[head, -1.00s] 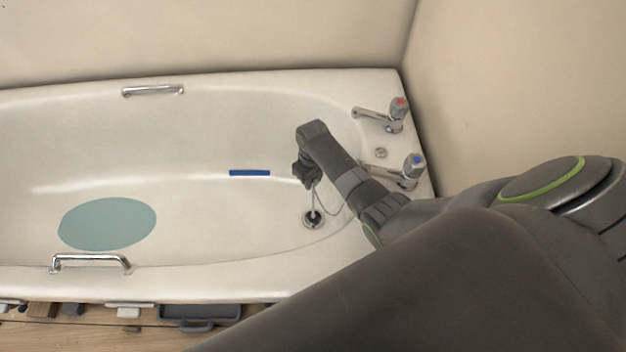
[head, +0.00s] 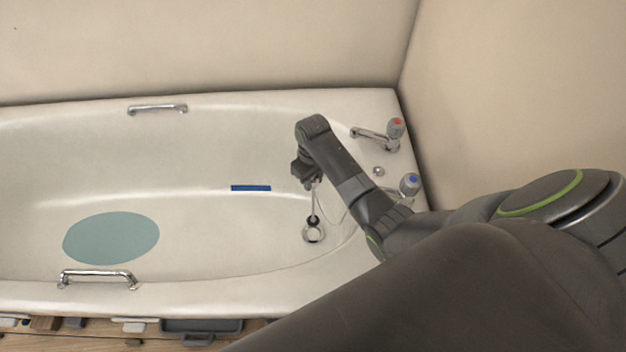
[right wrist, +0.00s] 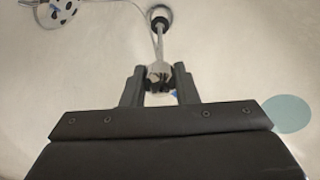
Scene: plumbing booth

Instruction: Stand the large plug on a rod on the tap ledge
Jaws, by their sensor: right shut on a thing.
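The large plug (head: 314,219) is a dark disc at the lower end of a thin pale rod (head: 314,201). It appears just above the drain ring (head: 312,235) in the bath. My right gripper (head: 312,183) is shut on the top of the rod. In the right wrist view the fingers (right wrist: 160,86) close around the rod's head, and the plug (right wrist: 160,17) shows at the far end. The tap ledge (head: 393,157) is at the bath's right end, with a red-topped tap (head: 395,128) and a blue-topped tap (head: 409,185). My left gripper is out of view.
A thin cord hangs near the rod. A small chrome fitting (head: 379,171) sits between the taps. The bath holds a blue strip (head: 251,188) and a green oval mat (head: 110,238). Chrome grab handles (head: 158,107) (head: 97,278) are on both long sides. My right arm crosses the ledge's front.

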